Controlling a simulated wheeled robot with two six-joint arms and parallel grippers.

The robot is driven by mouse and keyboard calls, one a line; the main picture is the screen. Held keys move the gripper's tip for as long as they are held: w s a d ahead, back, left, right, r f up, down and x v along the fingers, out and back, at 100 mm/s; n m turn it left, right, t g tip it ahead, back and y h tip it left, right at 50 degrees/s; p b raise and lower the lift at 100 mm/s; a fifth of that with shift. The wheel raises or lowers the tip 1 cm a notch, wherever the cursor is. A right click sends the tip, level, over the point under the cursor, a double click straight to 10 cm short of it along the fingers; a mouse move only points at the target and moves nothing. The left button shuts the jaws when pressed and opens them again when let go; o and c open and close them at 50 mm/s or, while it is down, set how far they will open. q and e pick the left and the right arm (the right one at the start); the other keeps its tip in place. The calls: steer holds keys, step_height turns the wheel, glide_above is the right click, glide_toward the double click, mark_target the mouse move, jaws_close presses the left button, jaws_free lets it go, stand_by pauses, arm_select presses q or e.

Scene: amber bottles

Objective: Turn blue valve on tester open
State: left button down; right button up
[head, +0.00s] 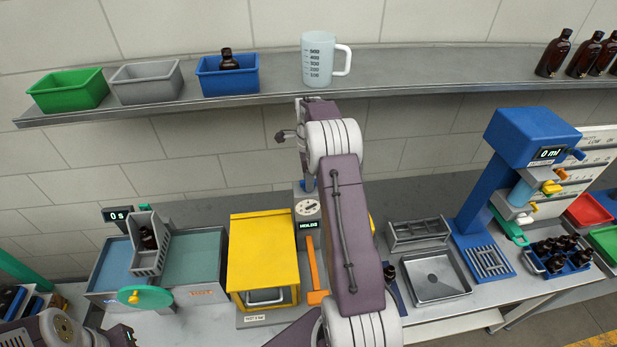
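The tester has a yellow box (263,258) with a grey gauge head (307,212) beside it. The gauge head carries a round dial and a lit display that reads "HOLDS". A small patch of blue, which may be the blue valve (309,186), shows on top of the gauge head, mostly hidden. My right arm rises in front of the tester, and my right gripper (307,178) points down at that blue part. Its fingers are too small and covered to tell open from shut, or whether they touch it. My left arm shows at the bottom left; its gripper is out of view.
An orange handle (314,270) stands beside the yellow box. The shelf (420,70) above holds bins, a measuring jug (318,60) and bottles. Left is a two-basin bath (195,262); right are a metal tray (436,276) and a blue filling machine (528,138).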

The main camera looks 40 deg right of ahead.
jaws_close()
steer(key=shift+n, duration=0.3)
steer(key=n, duration=0.7)
steer(key=shift+r+n, duration=0.1)
steer(key=shift+n, duration=0.2)
steer(key=n, duration=0.3)
steer(key=shift+n, duration=2.2)
